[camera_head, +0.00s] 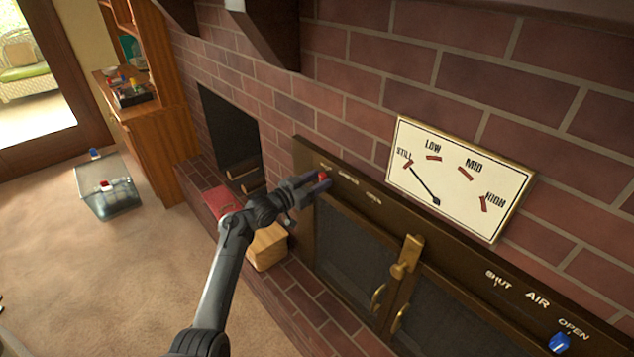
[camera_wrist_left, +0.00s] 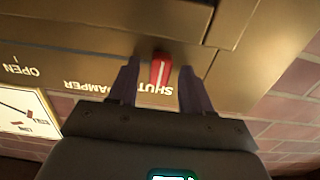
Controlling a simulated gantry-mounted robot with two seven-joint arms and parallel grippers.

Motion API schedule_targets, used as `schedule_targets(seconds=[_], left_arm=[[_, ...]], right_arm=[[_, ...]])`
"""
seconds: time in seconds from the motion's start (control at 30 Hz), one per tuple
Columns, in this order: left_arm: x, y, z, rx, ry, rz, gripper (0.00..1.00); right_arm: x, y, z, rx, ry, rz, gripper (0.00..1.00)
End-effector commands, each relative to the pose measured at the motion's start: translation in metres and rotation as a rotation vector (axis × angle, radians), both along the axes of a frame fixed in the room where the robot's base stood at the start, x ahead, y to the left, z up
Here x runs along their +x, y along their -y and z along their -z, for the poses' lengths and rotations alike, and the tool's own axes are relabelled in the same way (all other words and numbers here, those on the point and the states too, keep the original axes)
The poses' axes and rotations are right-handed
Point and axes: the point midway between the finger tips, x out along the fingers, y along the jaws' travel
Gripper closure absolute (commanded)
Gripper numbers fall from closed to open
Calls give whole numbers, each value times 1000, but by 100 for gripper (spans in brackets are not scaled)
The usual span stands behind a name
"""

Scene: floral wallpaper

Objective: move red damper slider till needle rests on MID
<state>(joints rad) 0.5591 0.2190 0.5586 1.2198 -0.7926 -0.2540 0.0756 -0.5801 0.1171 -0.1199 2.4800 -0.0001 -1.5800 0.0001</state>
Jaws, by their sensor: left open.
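The red damper slider (camera_head: 322,175) is at the SHUT end of its track, at the left end of the fireplace's upper frame. In the left wrist view the red slider (camera_wrist_left: 161,70) stands between the two fingers. My left gripper (camera_head: 318,184) is open around the slider; the wrist view shows the gripper (camera_wrist_left: 155,85) with gaps on both sides of it. The dial (camera_head: 462,178) hangs on the brick wall, and its needle (camera_head: 423,186) points at STILL. MID is on the dial's upper right. My right gripper is not in view.
A blue slider (camera_head: 560,343) sits at the OPEN end of the AIR track. A brass latch (camera_head: 407,256) stands out between the glass doors. A wooden block (camera_head: 267,247) and a red object (camera_head: 219,202) lie on the hearth. A clear bin (camera_head: 108,190) stands on the carpet.

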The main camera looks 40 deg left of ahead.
Motion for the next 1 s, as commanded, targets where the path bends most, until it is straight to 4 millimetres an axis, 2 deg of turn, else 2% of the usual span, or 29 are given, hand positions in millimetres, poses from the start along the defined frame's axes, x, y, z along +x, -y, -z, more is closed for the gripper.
schedule_targets(seconds=[0.17, 0.4, 0.5, 0.8, 1.0], left_arm=[[0, 0, 0, 0, 0, 0, 51], [0, 0, 0, 0, 0, 0, 88], [0, 0, 0, 0, 0, 0, 100], [-1, 3, -1, 0, -1, 1, 100], [-6, 35, -6, 0, -4, 4, 100]], right_arm=[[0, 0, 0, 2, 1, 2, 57], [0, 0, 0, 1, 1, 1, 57], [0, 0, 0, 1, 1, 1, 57], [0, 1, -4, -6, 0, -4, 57], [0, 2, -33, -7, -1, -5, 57]])
